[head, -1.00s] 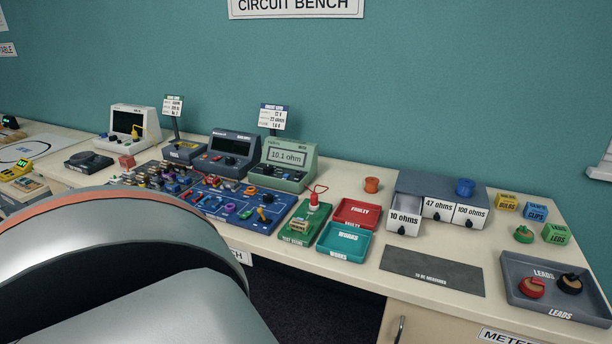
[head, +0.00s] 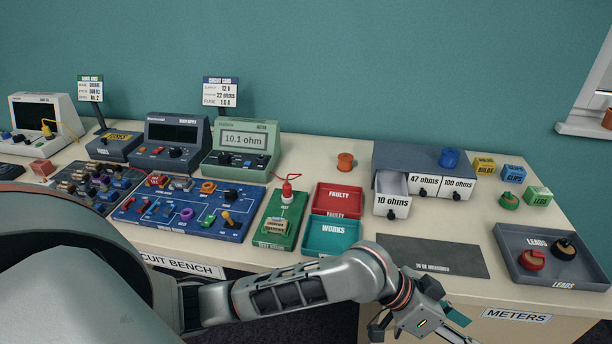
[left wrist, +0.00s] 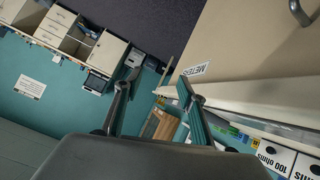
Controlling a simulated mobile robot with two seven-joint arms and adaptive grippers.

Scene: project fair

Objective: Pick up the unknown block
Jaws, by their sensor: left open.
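A tan block with a small label, likely the unknown block (head: 277,226), sits on the green test board (head: 287,206) on the bench. A red lead with a plug stands on the same board, behind the block. My left gripper (head: 436,318) is open and empty at the bench's front edge, to the right of the block and nearer to me. In the left wrist view my left gripper (left wrist: 155,98) shows its two fingers apart, with nothing clear between them. The block cannot be made out in that view. My right gripper is not in view.
Red faulty (head: 337,200) and teal works (head: 331,237) trays stand right of the board. A dark mat (head: 432,257) lies bare behind my gripper. The 10 ohms drawer (head: 391,206) stands open. A leads tray (head: 510,262) is at right. The meter (head: 240,152) reads 10.1 ohm.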

